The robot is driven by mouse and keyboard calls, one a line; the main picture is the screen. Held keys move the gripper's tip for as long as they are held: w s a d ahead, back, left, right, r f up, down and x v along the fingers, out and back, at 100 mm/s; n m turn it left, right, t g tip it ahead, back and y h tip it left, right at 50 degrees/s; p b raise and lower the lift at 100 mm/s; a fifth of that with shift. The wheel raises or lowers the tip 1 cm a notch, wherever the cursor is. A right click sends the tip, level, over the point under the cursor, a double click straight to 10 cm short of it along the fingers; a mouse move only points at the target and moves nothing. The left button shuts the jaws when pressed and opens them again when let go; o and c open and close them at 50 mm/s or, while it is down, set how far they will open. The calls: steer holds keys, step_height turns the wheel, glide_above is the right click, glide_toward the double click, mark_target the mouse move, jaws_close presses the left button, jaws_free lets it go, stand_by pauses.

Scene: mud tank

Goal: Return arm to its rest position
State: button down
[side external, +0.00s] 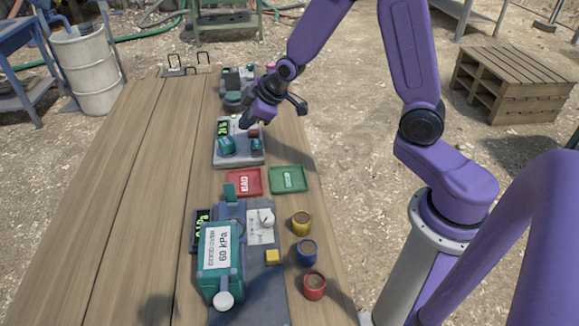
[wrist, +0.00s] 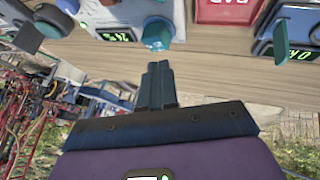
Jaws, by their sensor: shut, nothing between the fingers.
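My purple arm reaches from its grey column over the wooden table. My gripper (side external: 246,122) is above the far half of the table, near a grey device (side external: 226,160) with teal parts and a green display. In the wrist view my gripper (wrist: 158,66) has its dark fingers together, with nothing seen between them. The fingertips point toward the table edge and sit just below a teal knob (wrist: 157,34) in the picture. Whether they touch anything there I cannot tell, but they look apart from it.
A red tray (side external: 243,194) and a green tray (side external: 302,190) lie mid-table. Nearer are a teal 60 kPa box (side external: 205,284) and yellow (side external: 301,233), blue (side external: 315,260) and red (side external: 323,279) cups. The table's left side is mostly clear. A wooden crate (side external: 500,108) stands on the ground right.

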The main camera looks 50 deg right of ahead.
steer(key=s+a+r+n+g+y, duration=0.1)
steer(key=s+a+r+g, duration=0.15)
steer(key=s, duration=0.65)
steer(key=s+a+r+n+g, duration=0.15)
steer(key=s+a, duration=0.25)
steer(key=s, duration=0.5)
steer(key=s+d+r+g+h, duration=0.1)
steer(key=s+d, duration=0.1)
steer(key=s, duration=0.5)
steer(key=s+d+r+g+h, duration=0.1)
steer(key=s+d, duration=0.2)
steer(key=s, duration=0.5)
steer(key=shift+s+r+n+g, duration=0.15)
steer(key=shift+s+n+g, duration=0.05)
steer(key=shift+n+g, duration=0.2)
